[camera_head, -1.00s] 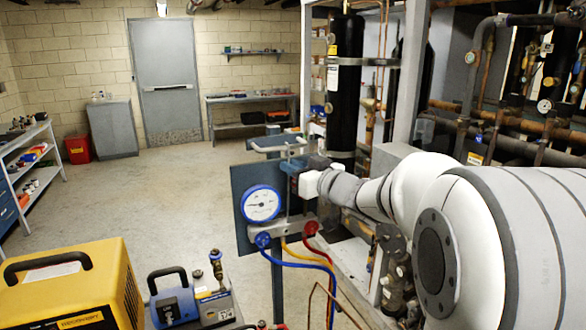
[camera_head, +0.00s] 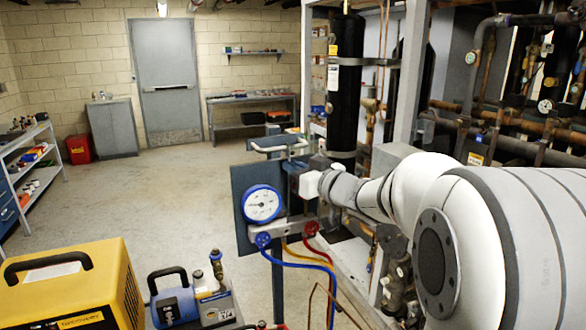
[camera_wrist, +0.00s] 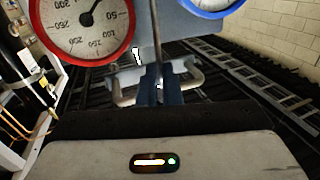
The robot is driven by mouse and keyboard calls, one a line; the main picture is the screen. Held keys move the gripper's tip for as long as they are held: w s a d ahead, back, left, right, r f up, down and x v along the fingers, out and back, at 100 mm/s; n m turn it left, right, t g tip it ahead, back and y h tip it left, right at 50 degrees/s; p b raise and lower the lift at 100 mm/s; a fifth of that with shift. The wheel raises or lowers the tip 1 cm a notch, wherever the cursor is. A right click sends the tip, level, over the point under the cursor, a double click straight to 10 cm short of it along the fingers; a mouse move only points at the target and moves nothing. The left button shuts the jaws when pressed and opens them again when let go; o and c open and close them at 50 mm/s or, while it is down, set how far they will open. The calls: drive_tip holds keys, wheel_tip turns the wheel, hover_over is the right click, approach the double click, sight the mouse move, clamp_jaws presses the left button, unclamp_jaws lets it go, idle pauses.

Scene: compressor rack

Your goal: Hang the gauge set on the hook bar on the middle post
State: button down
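The gauge set shows in the head view as a blue-rimmed gauge (camera_head: 262,204) above a manifold with a blue and a red knob. The wrist view shows its red-rimmed gauge (camera_wrist: 85,25) and part of the blue-rimmed one (camera_wrist: 213,4). The pale hook bar (camera_head: 280,147) is at the top of the middle post (camera_head: 277,270), just above the set. Whether the set's hook touches the bar is hidden.
Blue, yellow and red hoses (camera_head: 300,262) hang below the manifold. A yellow machine (camera_head: 70,285) and a blue pump (camera_head: 190,300) stand at front left. The rack's pipes and black cylinder (camera_head: 345,85) are at right. The floor at left is clear.

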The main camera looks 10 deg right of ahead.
drive_tip(key=shift+r, duration=0.25)
drive_tip(key=shift+r+p, duration=1.2)
drive_tip(key=shift+p, duration=0.1)
drive_tip(key=shift+w+r+p, duration=0.1)
drive_tip(key=shift+r+p, duration=1.25)
drive_tip(key=shift+r, duration=0.4)
drive_tip(key=shift+w+r+p, duration=0.1)
drive_tip(key=shift+r+p, duration=0.3)
drive_tip(key=shift+p, duration=0.1)
drive_tip(key=shift+s+f, duration=0.2)
drive_tip(key=shift+s, duration=0.15)
drive_tip(key=shift+s+d+f, duration=0.1)
drive_tip(key=shift+s+d, duration=0.05)
drive_tip(key=shift+s, duration=0.6)
drive_tip(key=shift+s+d+f, duration=0.1)
drive_tip(key=shift+s+d, duration=0.05)
drive_tip(key=shift+s, duration=0.6)
drive_tip(key=shift+s+d+f, duration=0.1)
drive_tip(key=shift+s+d, duration=0.05)
drive_tip(key=shift+s, duration=0.6)
